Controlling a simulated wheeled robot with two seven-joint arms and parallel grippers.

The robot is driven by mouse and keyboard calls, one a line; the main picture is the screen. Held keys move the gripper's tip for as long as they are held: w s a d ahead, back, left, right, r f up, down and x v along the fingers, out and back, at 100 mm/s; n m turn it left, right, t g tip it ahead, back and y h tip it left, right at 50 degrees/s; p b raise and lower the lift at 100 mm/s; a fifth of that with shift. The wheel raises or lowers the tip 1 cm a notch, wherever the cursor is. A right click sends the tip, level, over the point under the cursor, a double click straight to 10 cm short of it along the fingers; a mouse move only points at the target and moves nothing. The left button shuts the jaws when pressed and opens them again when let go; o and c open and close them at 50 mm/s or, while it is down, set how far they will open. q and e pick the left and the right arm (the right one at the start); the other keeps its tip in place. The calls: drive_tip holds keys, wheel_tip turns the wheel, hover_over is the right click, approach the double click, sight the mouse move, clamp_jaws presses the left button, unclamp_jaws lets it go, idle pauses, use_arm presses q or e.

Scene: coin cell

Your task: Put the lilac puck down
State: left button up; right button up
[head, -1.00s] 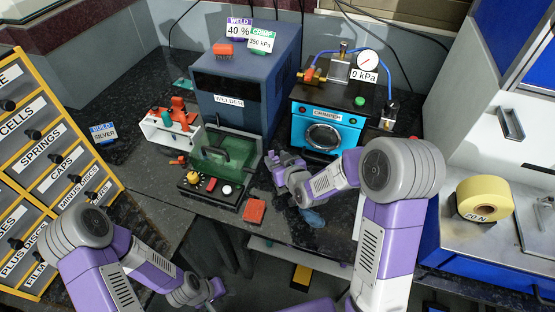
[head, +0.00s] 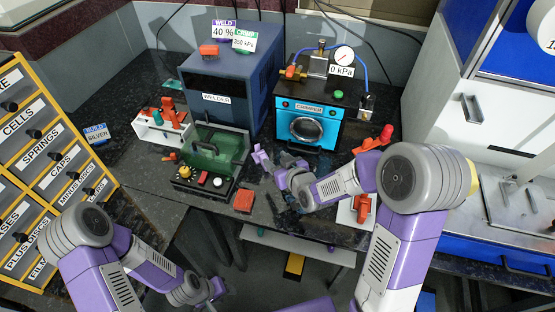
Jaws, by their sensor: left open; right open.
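I cannot make out the lilac puck as a separate thing; it may be hidden or too small to tell from my purple fingers. My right gripper (head: 262,158) is open over the dark bench, between the green-lidded fixture (head: 217,152) of the welder and the blue crimper (head: 307,124). Whether its fingers touch anything is unclear. My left gripper (head: 217,289) is open, low in the view, in front of the bench edge and far from the machines.
The welder (head: 229,85) stands at the back. A red-orange block (head: 244,201) lies near the bench's front edge. A white rack (head: 160,130) with orange tools is at left, labelled drawers (head: 40,150) farther left. A white holder (head: 347,214) sits partly behind my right arm.

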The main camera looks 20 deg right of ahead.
use_arm(q)
drive_tip(key=shift+s+d+r, duration=0.15)
drive_tip(key=shift+s, duration=0.35)
use_arm(e)
drive_tip(key=shift+v, duration=1.1)
drive_tip(key=shift+r, duration=0.1)
